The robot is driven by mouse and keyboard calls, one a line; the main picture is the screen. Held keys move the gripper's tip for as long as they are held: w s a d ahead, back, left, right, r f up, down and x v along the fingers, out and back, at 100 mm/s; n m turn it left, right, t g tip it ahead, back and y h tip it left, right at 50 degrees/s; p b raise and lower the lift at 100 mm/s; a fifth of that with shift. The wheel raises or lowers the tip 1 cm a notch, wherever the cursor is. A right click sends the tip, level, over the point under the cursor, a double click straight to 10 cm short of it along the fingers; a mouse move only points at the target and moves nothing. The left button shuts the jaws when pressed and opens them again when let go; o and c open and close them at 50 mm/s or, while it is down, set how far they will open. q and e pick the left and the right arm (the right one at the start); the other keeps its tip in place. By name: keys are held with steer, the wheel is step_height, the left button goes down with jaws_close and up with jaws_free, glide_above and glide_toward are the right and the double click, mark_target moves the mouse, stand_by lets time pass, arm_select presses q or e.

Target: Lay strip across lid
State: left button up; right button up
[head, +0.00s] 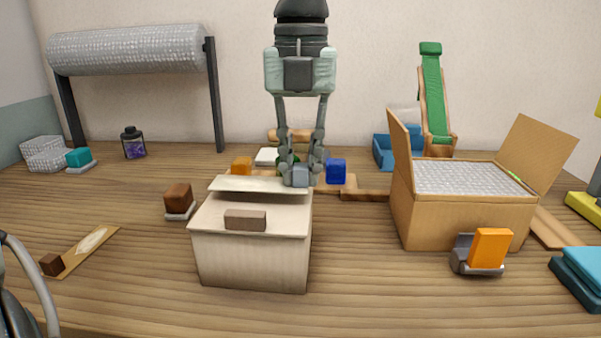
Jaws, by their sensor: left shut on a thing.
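A cream box (253,258) stands at the front centre, and its pale lid panels (285,208) show on top. The rear panel (247,184) is slightly raised, leaving a dark gap along the front panel. A short brown bar (245,220) lies on the front panel; I cannot tell whether it is the strip. My left gripper (301,178) points down at the box's back right corner. I cannot tell whether the block touches the box. My right gripper is not in view.
A brown block (178,197) stands left of the box. An open carton (460,222) and an orange block (490,248) stand at right. Bare table lies between the boxes.

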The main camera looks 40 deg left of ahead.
arm_select(q)
steer(key=shift+f, duration=1.05)
steer(key=o, duration=0.8)
steer(key=shift+c, duration=0.2)
